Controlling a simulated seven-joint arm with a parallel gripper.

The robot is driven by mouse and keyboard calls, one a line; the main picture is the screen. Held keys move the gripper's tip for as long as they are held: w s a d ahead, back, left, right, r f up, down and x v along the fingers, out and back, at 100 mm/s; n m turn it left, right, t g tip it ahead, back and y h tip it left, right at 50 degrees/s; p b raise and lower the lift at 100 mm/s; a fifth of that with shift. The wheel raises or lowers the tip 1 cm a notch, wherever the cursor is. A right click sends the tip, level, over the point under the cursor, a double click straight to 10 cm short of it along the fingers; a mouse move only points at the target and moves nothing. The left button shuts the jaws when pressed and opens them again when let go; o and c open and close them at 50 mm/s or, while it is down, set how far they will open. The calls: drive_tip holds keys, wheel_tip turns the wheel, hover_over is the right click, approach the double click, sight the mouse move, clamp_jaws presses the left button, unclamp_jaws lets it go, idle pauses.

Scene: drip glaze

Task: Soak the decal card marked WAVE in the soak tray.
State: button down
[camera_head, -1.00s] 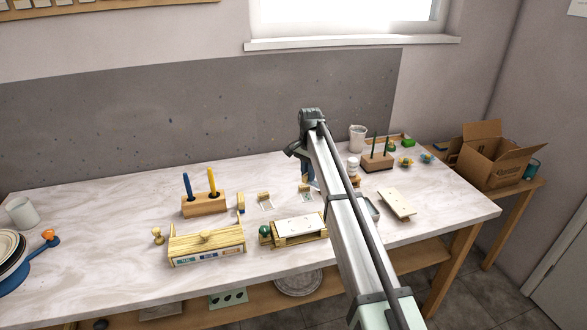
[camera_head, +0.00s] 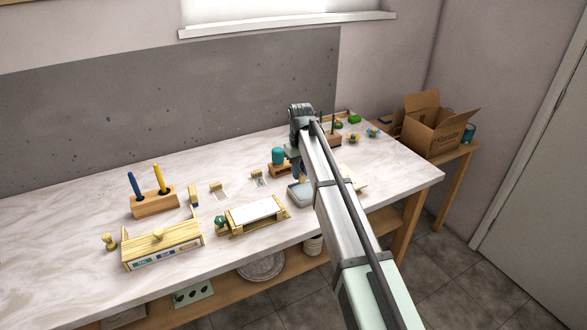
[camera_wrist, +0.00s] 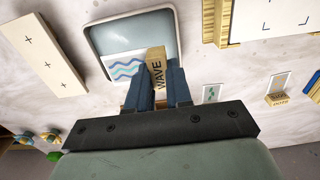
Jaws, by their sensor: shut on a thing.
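My gripper (camera_wrist: 165,88) is shut on the wooden grip block (camera_wrist: 157,62) marked WAVE. The decal card (camera_wrist: 125,66) with blue and teal wavy lines hangs from this block. In the wrist view the card overlaps the near part of the soak tray (camera_wrist: 128,35), a pale-rimmed tray with a grey-blue inside. I cannot tell whether the card touches the liquid. In the head view the soak tray (camera_head: 297,195) shows just below my gripper (camera_head: 294,174), partly hidden by my arm; the held card is not clear there.
Two other cards with wooden grips stand left of the tray (camera_head: 219,191) (camera_head: 258,180). A wooden frame with a white panel (camera_head: 252,213) lies in front of them. A pale tile with crosses (camera_wrist: 42,52) is beside the tray. A teal jar (camera_head: 278,156) stands behind.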

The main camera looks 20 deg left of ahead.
drive_tip(key=shift+f, duration=0.2)
drive_tip(key=shift+f, duration=3.6)
drive_tip(key=c, duration=0.9)
unclamp_jaws()
drive_tip(key=shift+c, duration=0.2)
drive_tip(key=shift+r, duration=0.15)
